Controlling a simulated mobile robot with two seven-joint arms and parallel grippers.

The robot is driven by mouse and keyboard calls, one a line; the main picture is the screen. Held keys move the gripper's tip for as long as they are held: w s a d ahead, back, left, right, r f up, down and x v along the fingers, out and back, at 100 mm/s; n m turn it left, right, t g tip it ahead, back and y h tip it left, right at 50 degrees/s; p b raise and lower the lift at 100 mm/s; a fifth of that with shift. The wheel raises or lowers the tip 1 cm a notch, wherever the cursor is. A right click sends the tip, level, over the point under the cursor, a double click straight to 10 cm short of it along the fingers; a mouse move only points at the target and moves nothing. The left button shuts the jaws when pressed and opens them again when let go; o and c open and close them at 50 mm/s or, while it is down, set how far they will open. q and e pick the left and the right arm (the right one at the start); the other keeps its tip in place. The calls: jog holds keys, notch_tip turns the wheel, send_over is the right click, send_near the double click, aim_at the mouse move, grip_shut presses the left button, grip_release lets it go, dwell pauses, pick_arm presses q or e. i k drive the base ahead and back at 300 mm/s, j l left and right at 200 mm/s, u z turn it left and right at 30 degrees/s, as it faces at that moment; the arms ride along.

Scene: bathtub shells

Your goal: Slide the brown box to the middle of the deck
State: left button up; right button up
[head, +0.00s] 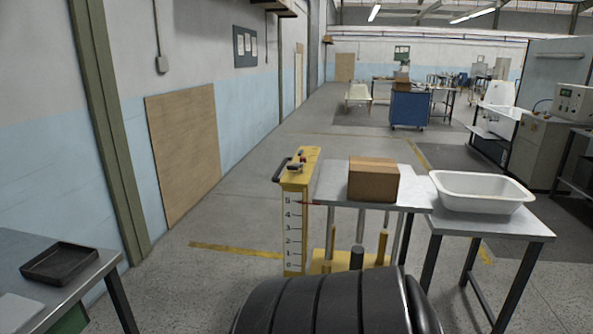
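The brown box (373,180) is a closed cardboard carton. It sits upright on the grey deck (331,188) of a yellow lift, towards the right part of the deck. Bare deck shows to the left of the box. The lift's yellow post (294,222) stands at the deck's left end, with a numbered scale and a handle on top. Neither of my grippers is in the head view.
A table (500,225) bearing a white tub shell (482,192) adjoins the deck's right end. A bench (60,285) with a dark tray (59,262) stands at the lower left. Open floor lies behind the lift; a blue cabinet (410,108) stands far back.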

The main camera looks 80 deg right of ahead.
aim_at(372, 179)
jog(key=k+l+z, duration=0.1)
jog(key=z, duration=0.25)
jog(key=k+l+z, duration=0.15)
jog(key=z, duration=0.2)
jog(key=k+l, duration=0.05)
